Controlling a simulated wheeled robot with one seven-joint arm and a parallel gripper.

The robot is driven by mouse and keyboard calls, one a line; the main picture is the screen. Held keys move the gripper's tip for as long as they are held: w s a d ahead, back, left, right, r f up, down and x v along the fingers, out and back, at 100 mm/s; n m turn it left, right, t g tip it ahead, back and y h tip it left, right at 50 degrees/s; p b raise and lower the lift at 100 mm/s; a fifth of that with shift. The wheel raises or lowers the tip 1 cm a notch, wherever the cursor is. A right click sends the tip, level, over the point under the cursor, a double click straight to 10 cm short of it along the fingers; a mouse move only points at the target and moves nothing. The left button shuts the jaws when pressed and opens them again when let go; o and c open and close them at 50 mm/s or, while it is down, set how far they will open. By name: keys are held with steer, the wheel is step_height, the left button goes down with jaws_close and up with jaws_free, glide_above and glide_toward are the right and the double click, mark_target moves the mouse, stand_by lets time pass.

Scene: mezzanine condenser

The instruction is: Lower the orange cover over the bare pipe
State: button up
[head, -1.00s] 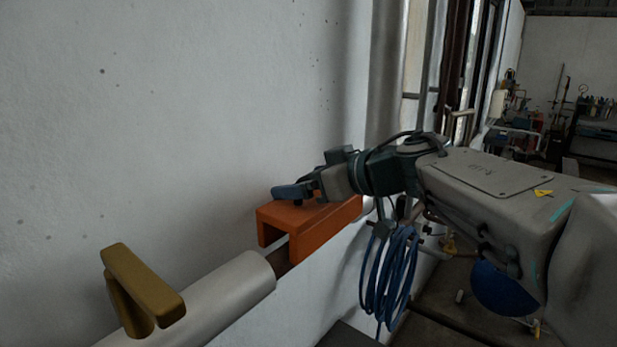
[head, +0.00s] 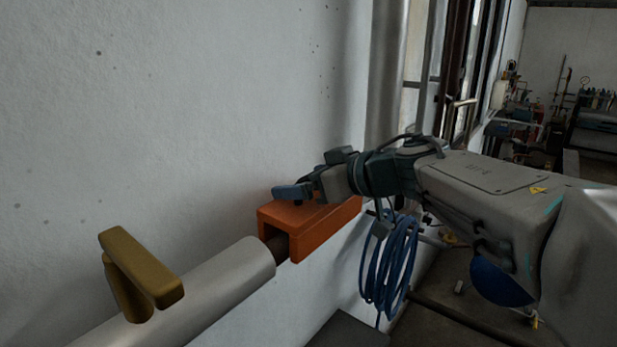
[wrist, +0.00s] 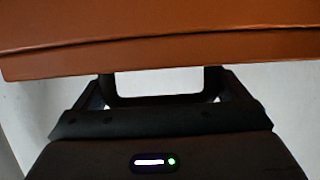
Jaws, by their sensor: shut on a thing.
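The orange cover (head: 325,228), an upside-down channel, sits over the bare pipe in the head view. A short dark brown stretch of the bare pipe (head: 275,247) shows between the pale lagging and the cover's near open end. The cover's side hides the rest. My gripper (head: 298,192) is shut on the orange cover from above, at its top. In the wrist view the orange cover (wrist: 150,42) fills the upper part, close to the gripper. The exact grip and any contact between cover and pipe are hidden.
The pale lagged pipe (head: 215,287) runs along the wall (head: 170,120) at the lower left. A brass-coloured lever handle (head: 140,270) stands on it. A coiled blue hose (head: 388,265) hangs just right of the cover. Shelves and tools stand far back at the right.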

steer(key=shift+f+b, duration=0.35)
steer(key=shift+f, duration=0.7)
steer(key=o, duration=0.8)
steer(key=shift+o, duration=0.2)
steer(key=shift+s, duration=0.1)
steer(key=b+v, duration=0.1)
steer(key=v, duration=1.2)
steer(key=shift+s+d+r, duration=0.15)
steer(key=shift+s+d, duration=0.1)
steer(key=shift+d, duration=0.05)
steer(key=shift+w, duration=0.1)
